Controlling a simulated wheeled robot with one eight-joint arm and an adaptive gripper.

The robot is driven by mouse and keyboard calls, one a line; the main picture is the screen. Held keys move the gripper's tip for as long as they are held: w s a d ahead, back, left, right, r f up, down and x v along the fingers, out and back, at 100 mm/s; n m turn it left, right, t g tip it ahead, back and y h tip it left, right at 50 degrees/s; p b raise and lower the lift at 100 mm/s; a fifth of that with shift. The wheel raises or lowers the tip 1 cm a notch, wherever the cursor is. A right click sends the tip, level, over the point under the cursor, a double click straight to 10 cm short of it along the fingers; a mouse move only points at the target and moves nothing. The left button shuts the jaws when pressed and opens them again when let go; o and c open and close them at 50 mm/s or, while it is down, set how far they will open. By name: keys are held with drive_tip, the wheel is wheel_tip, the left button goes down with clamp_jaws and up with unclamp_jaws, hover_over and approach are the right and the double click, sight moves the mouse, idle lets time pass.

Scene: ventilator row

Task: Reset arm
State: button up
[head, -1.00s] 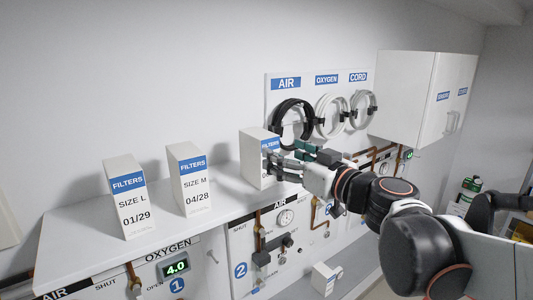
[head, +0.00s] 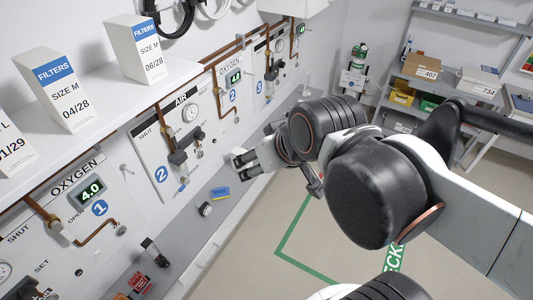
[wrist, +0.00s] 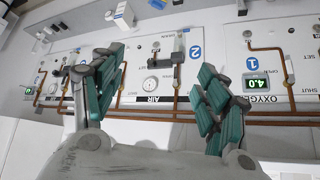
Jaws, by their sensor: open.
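My gripper (head: 240,163) is open and empty, in front of the wall panels and below shelf height in the head view. It also shows in the wrist view (wrist: 158,72), with its two green-padded fingers spread wide and nothing between them. My arm reaches in from the right of the head view, folded at its black joints. A white filter box marked SIZE M 06/28 (head: 140,48) stands upright on the shelf (head: 185,72), clear of my gripper.
Another filter box, 04/28 (head: 54,88), stands further left on the shelf. Gas panels with a gauge (head: 190,112), pipes and the OXYGEN display (head: 91,191) line the wall. A grey rack (head: 425,70) holds boxes at the back right. Open floor (head: 265,225) lies below my gripper.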

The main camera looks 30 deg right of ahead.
drive_tip(key=shift+s+d+f+m+h, duration=0.15)
drive_tip(key=shift+s+d+m+h, duration=0.1)
drive_tip(key=shift+d, duration=0.2)
drive_tip(key=shift+s+d+f+m+h, duration=0.15)
drive_tip(key=shift+s+d+h, duration=0.1)
drive_tip(key=shift+d, duration=0.2)
wheel_tip(320, 180, down, 34)
drive_tip(key=b, duration=3.4)
